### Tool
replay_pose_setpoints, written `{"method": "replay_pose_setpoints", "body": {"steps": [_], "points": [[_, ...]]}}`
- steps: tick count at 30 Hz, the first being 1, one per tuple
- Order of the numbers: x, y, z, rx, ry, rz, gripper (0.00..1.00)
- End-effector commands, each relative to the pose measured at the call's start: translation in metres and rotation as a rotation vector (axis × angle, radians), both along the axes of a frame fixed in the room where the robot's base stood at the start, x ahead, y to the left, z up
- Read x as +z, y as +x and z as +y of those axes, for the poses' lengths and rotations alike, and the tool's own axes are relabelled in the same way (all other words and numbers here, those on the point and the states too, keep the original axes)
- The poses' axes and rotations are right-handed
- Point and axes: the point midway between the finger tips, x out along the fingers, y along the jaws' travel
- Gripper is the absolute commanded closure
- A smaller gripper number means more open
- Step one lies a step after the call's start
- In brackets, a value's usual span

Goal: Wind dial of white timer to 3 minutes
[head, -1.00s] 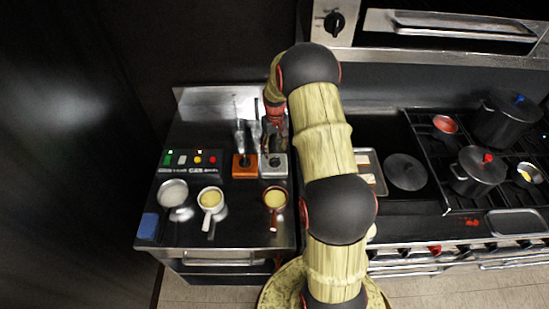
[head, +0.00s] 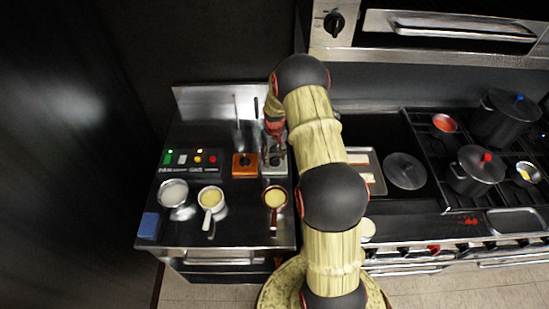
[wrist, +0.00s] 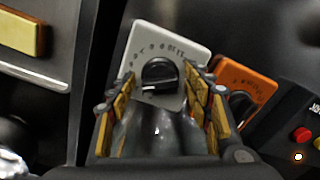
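The white timer (wrist: 141,48) fills the upper middle of the wrist view; numbers ring its black dial (wrist: 160,75). A pale mark on the dial points left in that view. In the head view the white timer (head: 268,169) stands on the left counter, partly hidden under my gripper (head: 274,148). In the wrist view my gripper (wrist: 160,88) is open, its padded fingers apart on either side of the dial. A gap shows between dial and fingers; I cannot tell how deep the fingertips reach.
An orange timer (head: 245,172) stands close to the left of the white one in the head view. A panel with lit buttons (head: 190,163) lies further left. A red-brown pan (head: 275,198) and a white pot (head: 210,198) stand in front.

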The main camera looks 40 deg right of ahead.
Motion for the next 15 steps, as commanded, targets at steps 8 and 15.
{"method": "replay_pose_setpoints", "body": {"steps": [8, 15], "points": [[0.0001, -0.0001, 0.0, 0.0, 0.0, 0.0, 0.68], [0.0002, -0.0001, 0.0001, 0.0, 0.0, 0.0, 0.81]]}}
